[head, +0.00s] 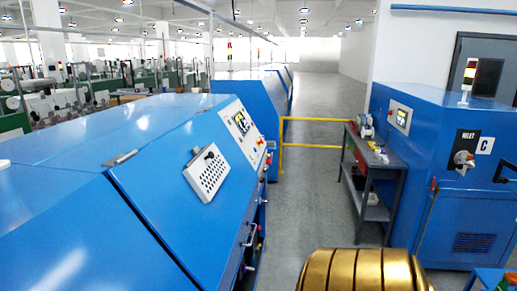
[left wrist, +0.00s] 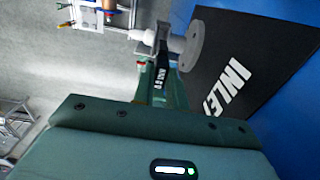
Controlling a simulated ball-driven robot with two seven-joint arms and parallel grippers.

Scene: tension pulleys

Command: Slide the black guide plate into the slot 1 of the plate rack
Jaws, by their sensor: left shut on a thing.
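My left gripper (left wrist: 163,40) shows in the left wrist view, reaching up from a green wrist housing (left wrist: 170,140). Its narrow fingers are shut at a grey disc (left wrist: 190,45) with a pale shaft running to the left. The fingers hide part of this piece. I cannot make out the black guide plate or the plate rack with its slot 1 for certain in either view. Neither gripper shows in the head view.
In the left wrist view a black INLET panel (left wrist: 245,55) lies beyond the fingers. The head view shows a blue machine (head: 110,150) at left, a blue cabinet (head: 470,215) at right and a grey bench (head: 368,155). The aisle floor (head: 325,190) is clear.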

